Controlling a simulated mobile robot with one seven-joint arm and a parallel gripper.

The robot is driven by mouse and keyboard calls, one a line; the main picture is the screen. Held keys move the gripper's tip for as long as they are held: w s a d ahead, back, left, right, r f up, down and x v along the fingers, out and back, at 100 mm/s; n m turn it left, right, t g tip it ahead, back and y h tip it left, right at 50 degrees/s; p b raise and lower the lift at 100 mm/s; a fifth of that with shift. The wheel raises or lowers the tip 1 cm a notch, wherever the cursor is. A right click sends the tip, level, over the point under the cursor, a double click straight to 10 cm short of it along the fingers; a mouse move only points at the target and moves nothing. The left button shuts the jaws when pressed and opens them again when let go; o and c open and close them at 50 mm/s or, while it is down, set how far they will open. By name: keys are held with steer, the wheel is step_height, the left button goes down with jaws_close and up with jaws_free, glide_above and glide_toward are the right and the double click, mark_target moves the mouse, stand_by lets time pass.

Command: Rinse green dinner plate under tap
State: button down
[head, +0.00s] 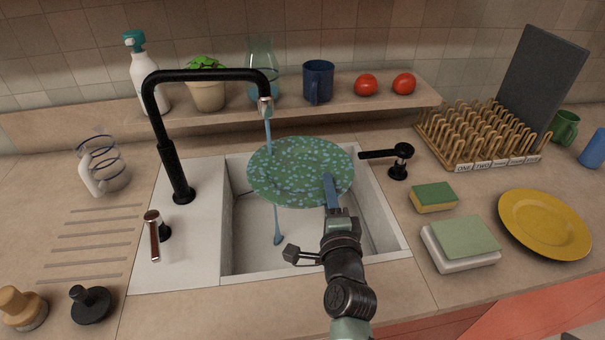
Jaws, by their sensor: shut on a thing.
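The green dinner plate (290,166), speckled with light blue, is held roughly flat above the sink (245,245). My gripper (330,188) is shut on the plate's front right edge. The black tap (205,76) arches over the sink from the left. A blue stream of water (268,126) falls from its spout to the plate's back edge area. More water (277,228) shows below the plate, inside the basin. The plate hides part of the basin.
A black lever (398,160) stands right of the sink. Further right are a green-yellow sponge (434,197), a sponge on a white dish (460,243), a yellow plate (545,224) and a wooden rack (480,140). A brown-handled lever (154,235) stands left. Behind, a shelf (225,117) holds a blue mug (317,82) and tomatoes.

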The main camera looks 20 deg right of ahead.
steer(key=shift+d+r, duration=0.1)
steer(key=shift+d, duration=0.3)
steer(key=shift+a, duration=0.25)
steer(key=shift+s+a+p, duration=0.1)
steer(key=shift+a+p, duration=0.25)
steer(key=shift+a, duration=0.05)
steer(key=shift+d, duration=0.15)
steer(key=shift+d+b, duration=0.5)
steer(key=shift+b, duration=0.05)
steer(key=s+d+b, duration=0.2)
steer(key=s+b, duration=0.1)
steer(key=s, duration=0.4)
steer(key=shift+s, duration=0.25)
stand_by(1.4)
